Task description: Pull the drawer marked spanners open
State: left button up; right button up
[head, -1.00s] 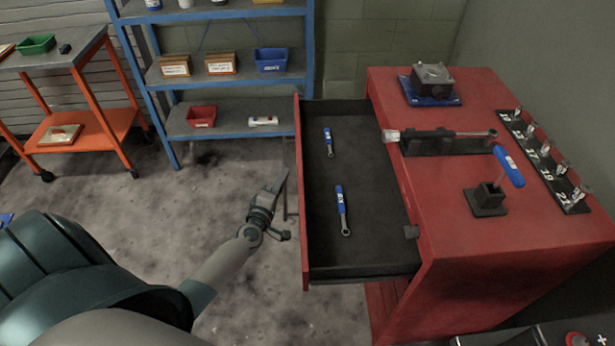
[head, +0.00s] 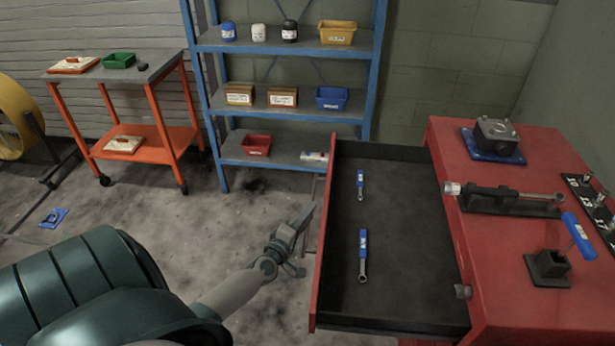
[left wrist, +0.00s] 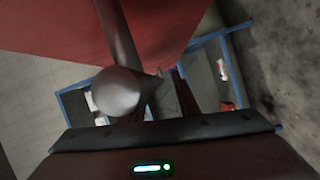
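The red cabinet (head: 535,305) has one drawer (head: 410,270) standing well out, its red front panel (head: 316,270) facing left. Two blue-handled spanners (head: 363,258) (head: 360,184) lie inside on the dark floor. My left gripper (head: 303,240) is at the bar handle (head: 320,188) on the drawer front. Its fingers overlap the bar, so I cannot tell whether they are closed on it. The left wrist view shows the red panel (left wrist: 210,25) and a dark bar (left wrist: 118,35) close to the gripper. No drawer label is readable. My right gripper is out of view.
A blue shelf rack (head: 215,130) with bins stands behind. An orange cart (head: 150,130) stands at the back left. A torque wrench in a holder (head: 510,200) and a vice-like block (head: 495,138) are on the cabinet top.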

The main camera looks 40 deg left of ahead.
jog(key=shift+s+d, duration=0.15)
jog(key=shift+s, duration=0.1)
